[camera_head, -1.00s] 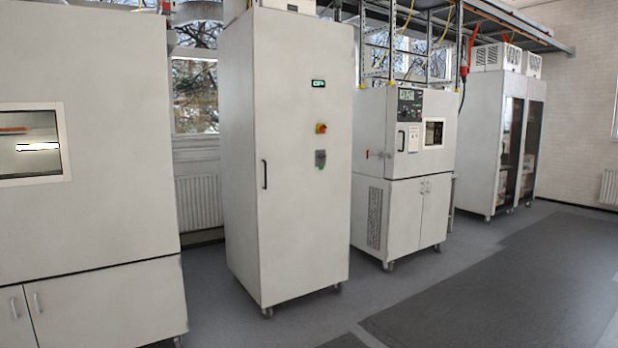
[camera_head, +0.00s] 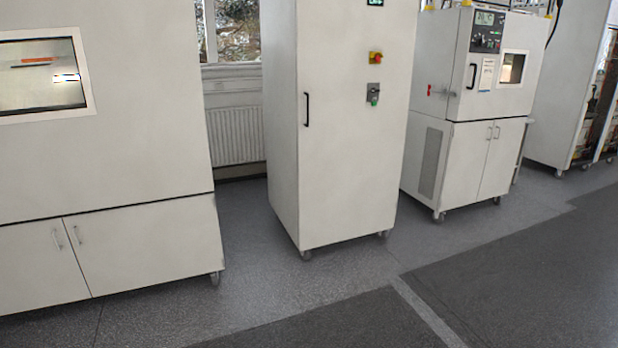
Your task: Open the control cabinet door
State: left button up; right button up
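A tall white control cabinet (camera_head: 345,150) stands on casters in the middle of the view, its top cut off by the frame. Its door looks shut. A black vertical handle (camera_head: 306,109) sits on the left part of its front face. A red and yellow switch (camera_head: 376,58) and a small grey unit with a green part (camera_head: 373,94) are on the right part of the front. Part of a small display (camera_head: 376,2) shows at the top edge. Neither gripper is in view.
A large white chamber (camera_head: 120,130) with a window stands at the left. A smaller test chamber (camera_head: 470,110) on casters stands at the right, with another tall cabinet (camera_head: 565,90) beyond. A radiator (camera_head: 236,135) is behind the gap. The floor (camera_head: 330,290) in front is clear.

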aim_at(350, 149)
jog(key=i+l+z, duration=0.35)
jog(key=i, duration=0.65)
jog(key=i+l+z, duration=0.1)
jog(key=i+z, duration=0.3)
jog(key=i, duration=0.65)
